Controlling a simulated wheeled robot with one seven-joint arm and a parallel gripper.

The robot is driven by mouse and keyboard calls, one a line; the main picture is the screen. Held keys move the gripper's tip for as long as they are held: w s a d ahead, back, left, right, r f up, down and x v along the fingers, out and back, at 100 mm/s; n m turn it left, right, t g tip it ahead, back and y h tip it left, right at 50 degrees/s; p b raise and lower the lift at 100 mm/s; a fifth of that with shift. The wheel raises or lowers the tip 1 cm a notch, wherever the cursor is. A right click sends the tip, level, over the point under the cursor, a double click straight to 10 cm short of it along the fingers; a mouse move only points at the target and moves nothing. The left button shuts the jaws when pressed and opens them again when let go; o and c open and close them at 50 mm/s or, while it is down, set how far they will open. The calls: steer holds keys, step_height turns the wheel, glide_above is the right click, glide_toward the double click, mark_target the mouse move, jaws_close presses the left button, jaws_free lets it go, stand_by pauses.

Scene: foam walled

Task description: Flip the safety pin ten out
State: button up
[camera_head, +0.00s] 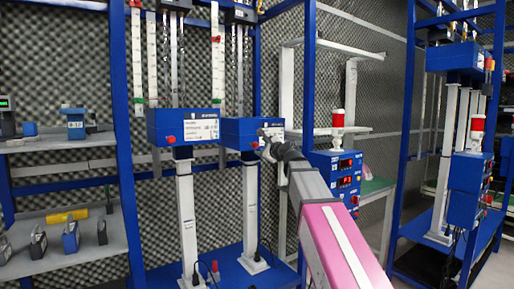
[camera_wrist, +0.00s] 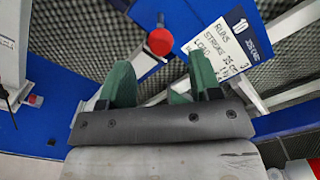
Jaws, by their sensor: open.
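A blue box (camera_head: 240,131) on a white column carries a white label. In the wrist view a "10" tag (camera_wrist: 240,25) and a label with printed lines (camera_wrist: 215,45) show on the blue surface. A red round knob (camera_wrist: 160,41), which looks like safety pin ten, sits left of the label. It also shows small in the head view (camera_head: 255,144). My gripper (camera_wrist: 161,82) is open and empty, with green fingertips on either side of the knob's line. The knob appears ahead of the gap between them; I cannot tell the exact distance. In the head view my gripper (camera_head: 268,147) is right in front of the box.
A similar blue box (camera_head: 183,126) with a red knob (camera_head: 171,140) stands to the left. A blue control box (camera_head: 338,178) with displays and a red-and-white lamp (camera_head: 338,122) is close on the right. Shelves (camera_head: 68,241) with small devices are at the left.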

steer(key=v, duration=0.3)
steer(key=shift+s+d, duration=0.15)
steer(key=shift+s, duration=0.15)
steer(key=shift+f, duration=0.1)
